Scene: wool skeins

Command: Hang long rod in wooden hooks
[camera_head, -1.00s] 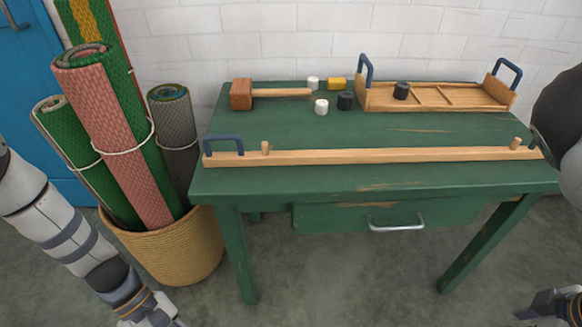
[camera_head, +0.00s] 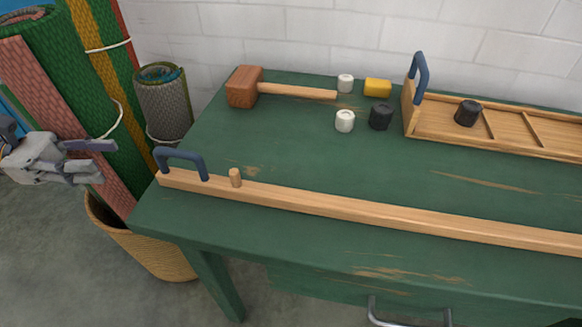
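The long rod (camera_head: 360,208) is a straight light-wood bar lying along the front of the green table. A blue handle (camera_head: 182,159) and a short wooden peg (camera_head: 235,178) stand at its left end; its right end runs out of the picture. My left gripper (camera_head: 109,161) is left of the table, in front of the rolled rugs. Its fingers are apart and empty, pointing right towards the handle, with a gap between. No wooden hooks can be made out. My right gripper is out of view.
On the green table (camera_head: 310,165) lie a wooden mallet (camera_head: 245,88), white and black spools (camera_head: 380,117), a yellow block (camera_head: 377,88) and a wooden tray (camera_head: 410,119) with a blue handle. Rolled rugs (camera_head: 163,105) stand in a basket (camera_head: 150,255).

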